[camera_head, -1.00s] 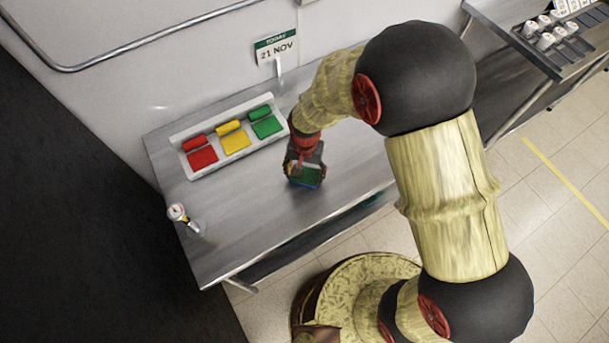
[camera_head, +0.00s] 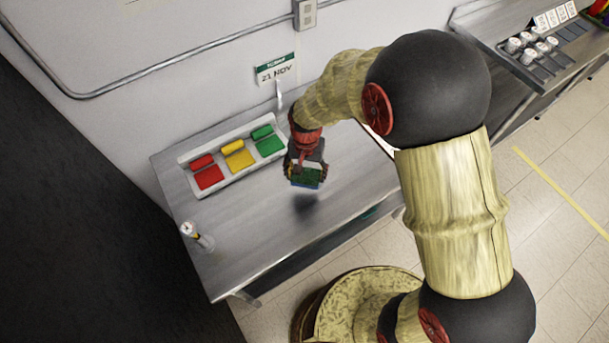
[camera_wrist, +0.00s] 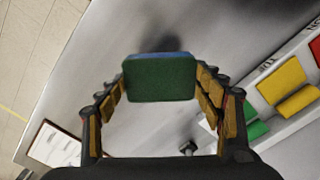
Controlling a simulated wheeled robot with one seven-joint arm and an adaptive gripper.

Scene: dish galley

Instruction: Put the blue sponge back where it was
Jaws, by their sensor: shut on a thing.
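The blue sponge (camera_head: 308,184) has a dark green scouring side. It is held between the fingers of my gripper (camera_head: 306,172), above the steel table (camera_head: 255,215). A dark shadow lies on the table under it. In the wrist view the sponge (camera_wrist: 160,80) shows its green face, with a thin blue strip along its top edge. My gripper (camera_wrist: 160,85) has one finger on each side of it. A white tray (camera_head: 227,182) stands left of the gripper with red, yellow and green sections, each with a matching pad and roll-shaped piece.
A small white-topped bottle (camera_head: 190,230) stands at the table's left front. A sign reading 21 NOV (camera_head: 275,70) is at the wall behind the tray. A side shelf (camera_head: 535,50) at the upper right holds several white-topped items. The table's middle front is clear.

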